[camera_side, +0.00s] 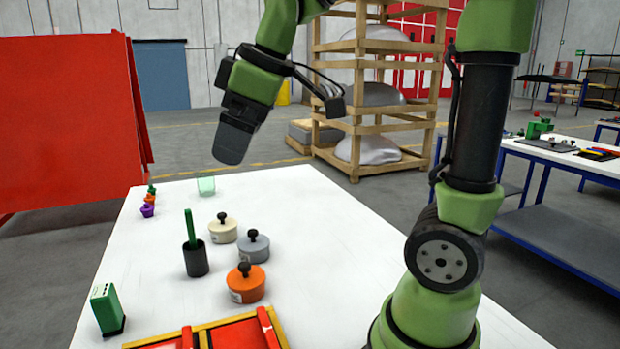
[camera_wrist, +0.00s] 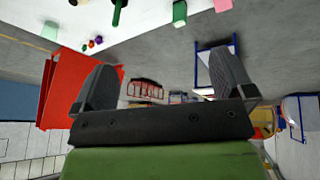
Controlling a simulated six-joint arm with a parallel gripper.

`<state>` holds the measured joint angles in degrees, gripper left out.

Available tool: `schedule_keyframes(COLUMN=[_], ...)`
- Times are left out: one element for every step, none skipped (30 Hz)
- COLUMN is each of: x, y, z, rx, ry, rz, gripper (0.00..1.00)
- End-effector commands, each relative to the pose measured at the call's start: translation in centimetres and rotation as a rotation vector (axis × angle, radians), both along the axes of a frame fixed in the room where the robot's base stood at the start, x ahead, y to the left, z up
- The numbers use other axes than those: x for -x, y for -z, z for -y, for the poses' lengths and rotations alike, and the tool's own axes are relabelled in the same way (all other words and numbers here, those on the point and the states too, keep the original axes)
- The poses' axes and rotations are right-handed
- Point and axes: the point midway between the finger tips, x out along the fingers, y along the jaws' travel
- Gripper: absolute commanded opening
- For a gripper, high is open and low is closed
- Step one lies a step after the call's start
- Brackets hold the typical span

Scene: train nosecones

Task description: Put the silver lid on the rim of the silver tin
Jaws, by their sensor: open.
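A short round silver-grey tin (camera_side: 253,254) stands on the white table in the side view, between a cream tin and an orange tin. A silver lid (camera_side: 262,240) with a black knob shows on top of it; I cannot tell how it is seated on the rim. My gripper (camera_side: 231,146) is high above the table, above and behind the tins, well apart from them. In the wrist view my gripper (camera_wrist: 163,78) has its two fingers spread wide with nothing between them. I cannot make out the silver tin or lid in the wrist view.
The cream tin (camera_side: 223,233) and orange tin (camera_side: 246,289) have black knobs. A black cup (camera_side: 196,260) holds a green stick. A green block (camera_side: 107,308), red tray (camera_side: 235,335), clear green box (camera_side: 206,185) and small coloured pieces (camera_side: 149,204) surround them. The table's right side is clear.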

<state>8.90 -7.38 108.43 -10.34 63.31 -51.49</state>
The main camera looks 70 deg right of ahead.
Motion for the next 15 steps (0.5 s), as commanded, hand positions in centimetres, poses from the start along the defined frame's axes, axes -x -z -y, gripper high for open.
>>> schedule_keyframes(x=[2.2,3.4,4.9,6.0,7.0,8.2,8.9,9.6,10.4,10.8,11.2,11.6,11.8,12.0,12.1], y=[-0.2,-0.1,0.1,0.4,0.6,1.1,1.4,1.7,2.1,2.4,2.6,2.9,3.1,3.2,3.3], z=[-1.3,-1.9,-2.6,-3.1,-3.5,-3.9,-4.2,-4.5,-4.7,-4.9,-5.0,-5.1,-5.2,-5.2,-5.3], rx=[-0.064,-0.110,-0.169,-0.213,-0.255,-0.309,-0.345,-0.379,-0.418,-0.442,-0.465,-0.487,-0.499,-0.509,-0.516], ry=[0.083,0.142,0.217,0.270,0.320,0.381,0.421,0.458,0.502,0.529,0.552,0.576,0.591,0.601,0.610], rz=[0.032,0.047,0.062,0.073,0.080,0.088,0.094,0.097,0.100,0.101,0.101,0.103,0.102,0.102,0.101], gripper=[1.00,1.00,1.00,1.00,1.00,1.00,1.00,1.00,1.00,1.00,1.00,1.00,1.00,1.00,1.00])
